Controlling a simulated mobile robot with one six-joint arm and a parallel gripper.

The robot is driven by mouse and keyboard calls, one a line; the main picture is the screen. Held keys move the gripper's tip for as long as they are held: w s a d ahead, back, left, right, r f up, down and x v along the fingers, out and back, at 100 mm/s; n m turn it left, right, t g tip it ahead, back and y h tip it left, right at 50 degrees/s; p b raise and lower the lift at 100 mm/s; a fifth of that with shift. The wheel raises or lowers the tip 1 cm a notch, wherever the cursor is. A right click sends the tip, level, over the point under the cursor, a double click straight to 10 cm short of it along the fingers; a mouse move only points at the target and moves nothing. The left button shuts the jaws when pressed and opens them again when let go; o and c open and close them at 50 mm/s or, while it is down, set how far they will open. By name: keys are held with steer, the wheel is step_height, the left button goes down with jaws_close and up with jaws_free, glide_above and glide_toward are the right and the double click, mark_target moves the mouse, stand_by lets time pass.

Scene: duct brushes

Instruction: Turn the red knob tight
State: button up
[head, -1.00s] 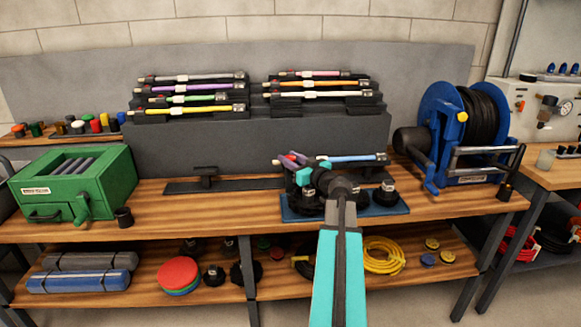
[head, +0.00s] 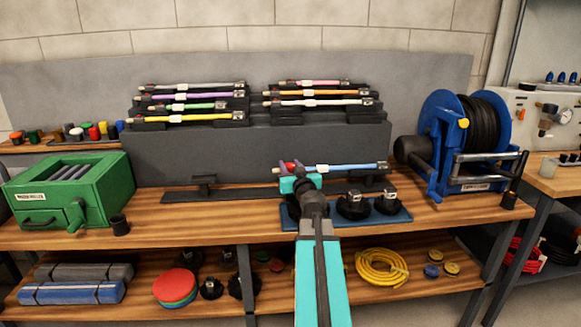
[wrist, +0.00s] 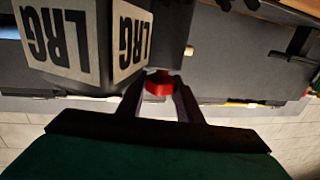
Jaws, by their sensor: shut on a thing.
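The red knob (head: 290,166) is at the left end of a blue rod (head: 345,168) with a white sleeve (head: 307,168). The rod lies level above the bench in front of the dark rack. My gripper (head: 299,183) is at the knob end of the rod. In the wrist view my gripper's two dark fingers (wrist: 158,92) are shut on the red knob (wrist: 158,82), one on each side. How tight the knob sits cannot be told.
A dark block with LRG labels (wrist: 80,45) is close beside the fingers in the wrist view. Black brush heads (head: 353,204) stand on a blue mat (head: 402,218). The rack (head: 255,150) holds several rods. A blue reel (head: 436,125) stands right, a green box (head: 100,180) left.

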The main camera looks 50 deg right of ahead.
steer(key=shift+d+r+m+g+h+p, duration=0.15)
steer(key=shift+m+g+h+p, duration=1.2)
steer(key=shift+p, duration=2.1)
steer(key=m+g+h+p, duration=0.1)
steer(key=p, duration=0.4)
steer(key=h+p, duration=0.1)
steer(key=p, duration=0.4)
steer(key=shift+w+r+m+g, duration=0.15)
steer(key=shift+r+m+g, duration=0.1)
steer(key=shift+m+g, duration=0.1)
steer(key=m+g+h+p, duration=0.1)
steer(key=g+h+p, duration=0.1)
steer(key=p, duration=0.6)
steer(key=shift+m, duration=0.3)
steer(key=m+g+h+p, duration=0.1)
steer(key=g+p, duration=0.1)
steer(key=p, duration=0.2)
steer(key=shift+w+f+m+g, duration=0.1)
steer(key=shift+m+g, duration=0.2)
steer(key=shift+f+m+g+h+p, duration=0.1)
steer(key=shift+m+g+h+p, duration=0.35)
steer(key=shift+m+g+p, duration=0.85)
steer(key=shift+a+f+m+g+p, duration=0.1)
steer(key=shift+m+g+p, duration=0.1)
steer(key=shift+g, duration=0.45)
steer(key=shift+a+f+m+g+p, duration=0.1)
steer(key=shift+m+g+p, duration=0.1)
steer(key=shift+g, duration=0.45)
